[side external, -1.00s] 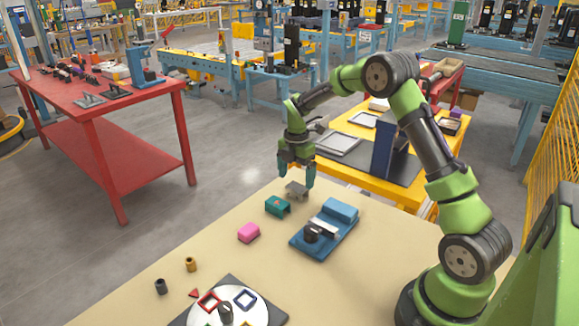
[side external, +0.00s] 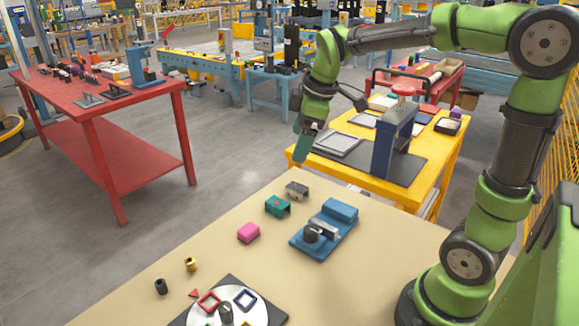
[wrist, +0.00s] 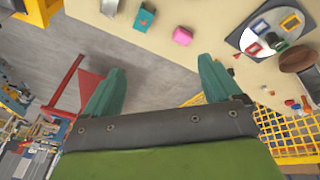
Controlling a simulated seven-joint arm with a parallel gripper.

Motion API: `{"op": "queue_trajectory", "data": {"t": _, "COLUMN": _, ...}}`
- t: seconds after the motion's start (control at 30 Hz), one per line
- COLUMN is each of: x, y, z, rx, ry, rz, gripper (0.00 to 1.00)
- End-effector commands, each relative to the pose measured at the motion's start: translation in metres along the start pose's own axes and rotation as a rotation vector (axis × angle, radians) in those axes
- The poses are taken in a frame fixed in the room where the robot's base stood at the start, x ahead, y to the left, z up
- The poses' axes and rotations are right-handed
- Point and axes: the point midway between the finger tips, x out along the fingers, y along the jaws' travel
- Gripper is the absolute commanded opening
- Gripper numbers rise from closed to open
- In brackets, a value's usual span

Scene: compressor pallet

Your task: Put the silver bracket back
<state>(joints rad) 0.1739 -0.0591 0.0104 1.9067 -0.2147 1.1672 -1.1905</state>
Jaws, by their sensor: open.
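The silver bracket (side external: 297,190) stands on the beige table near its far edge, just behind the teal bracket (side external: 277,206). A grey piece at the top edge of the wrist view, beside the teal bracket (wrist: 145,17), looks like the silver bracket (wrist: 110,6). My gripper (side external: 299,155) is above and behind the silver bracket, tilted, clear of it and beyond the table's far edge. In the wrist view my gripper (wrist: 161,72) has its fingers wide apart with nothing between them.
A pink block (side external: 248,232) and a blue fixture (side external: 325,232) are nearby on the table. A white disc on a dark plate (side external: 268,312) carries coloured frames at the front. A yellow table (side external: 455,150) with a blue press stands behind.

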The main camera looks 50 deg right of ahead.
Motion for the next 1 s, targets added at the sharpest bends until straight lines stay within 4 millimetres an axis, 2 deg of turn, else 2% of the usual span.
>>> {"op": "queue_trajectory", "data": {"t": 0.03, "x": -0.014, "y": -0.022, "z": 0.004, "rx": 0.114, "ry": 0.047, "rz": 0.018, "gripper": 0.91}}
{"op": "queue_trajectory", "data": {"t": 0.2, "x": -0.036, "y": -0.086, "z": 0.025, "rx": 0.548, "ry": 0.2, "rz": 0.01, "gripper": 0.91}}
{"op": "queue_trajectory", "data": {"t": 0.3, "x": -0.038, "y": -0.113, "z": 0.039, "rx": 0.755, "ry": 0.271, "rz": -0.022, "gripper": 0.91}}
{"op": "queue_trajectory", "data": {"t": 0.4, "x": -0.037, "y": -0.13, "z": 0.049, "rx": 0.903, "ry": 0.319, "rz": -0.057, "gripper": 0.91}}
{"op": "queue_trajectory", "data": {"t": 0.6, "x": -0.035, "y": -0.142, "z": 0.056, "rx": 1.023, "ry": 0.351, "rz": -0.09, "gripper": 0.91}}
{"op": "queue_trajectory", "data": {"t": 1.0, "x": -0.035, "y": -0.142, "z": 0.056, "rx": 1.025, "ry": 0.349, "rz": -0.089, "gripper": 0.91}}
